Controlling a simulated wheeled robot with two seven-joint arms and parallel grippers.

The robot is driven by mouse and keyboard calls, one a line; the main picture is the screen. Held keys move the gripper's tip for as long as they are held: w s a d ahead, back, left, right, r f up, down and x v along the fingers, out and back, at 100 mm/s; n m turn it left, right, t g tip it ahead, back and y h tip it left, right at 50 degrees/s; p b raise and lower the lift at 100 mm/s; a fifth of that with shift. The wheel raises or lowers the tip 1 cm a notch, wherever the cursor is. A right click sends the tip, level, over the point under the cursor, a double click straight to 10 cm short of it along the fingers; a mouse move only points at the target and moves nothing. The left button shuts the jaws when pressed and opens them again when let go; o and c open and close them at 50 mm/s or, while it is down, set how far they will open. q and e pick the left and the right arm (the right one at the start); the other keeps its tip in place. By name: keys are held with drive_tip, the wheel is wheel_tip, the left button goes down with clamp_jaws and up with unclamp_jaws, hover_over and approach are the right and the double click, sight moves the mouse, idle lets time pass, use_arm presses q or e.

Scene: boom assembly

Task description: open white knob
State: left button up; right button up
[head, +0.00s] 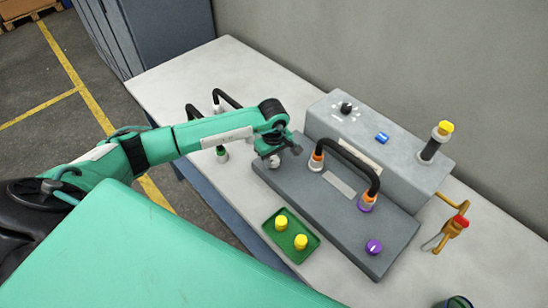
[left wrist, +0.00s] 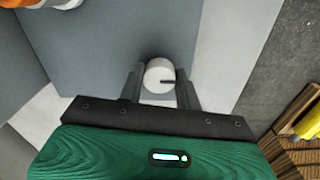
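The white knob (left wrist: 158,72) shows in the left wrist view as a round cap with a short dark mark pointing right. It sits on the grey panel (head: 335,235), near its left end, and shows in the head view (head: 273,162) under my left gripper (head: 281,158). In the left wrist view the two dark fingers of my left gripper (left wrist: 160,86) stand close on either side of the knob, set narrow on their bar. They look shut on it, though the contact itself is hard to see. My right gripper is not in view.
A black handle (head: 345,157) with orange and purple ends arches over the panel. A purple knob (head: 373,247) sits at its right end. A green tray (head: 268,228) with yellow pieces lies in front. A grey box (head: 400,160) stands behind; an orange-red tool (head: 456,227) lies right.

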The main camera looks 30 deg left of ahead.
use_arm(q)
drive_tip(key=shift+c, duration=0.7)
drive_tip(key=shift+f+n+b, duration=0.15)
drive_tip(key=shift+n+b, duration=0.45)
drive_tip(key=shift+b, duration=0.25)
drive_tip(key=shift+n+b, duration=1.1)
drive_tip(key=shift+w+n+b, duration=0.1)
drive_tip(key=shift+n+b, duration=0.8)
drive_tip(key=shift+n, duration=0.2)
drive_tip(key=shift+n+b, duration=0.7)
drive_tip(key=shift+n, duration=0.4)
drive_tip(key=o, duration=1)
drive_tip(key=shift+r, duration=0.2)
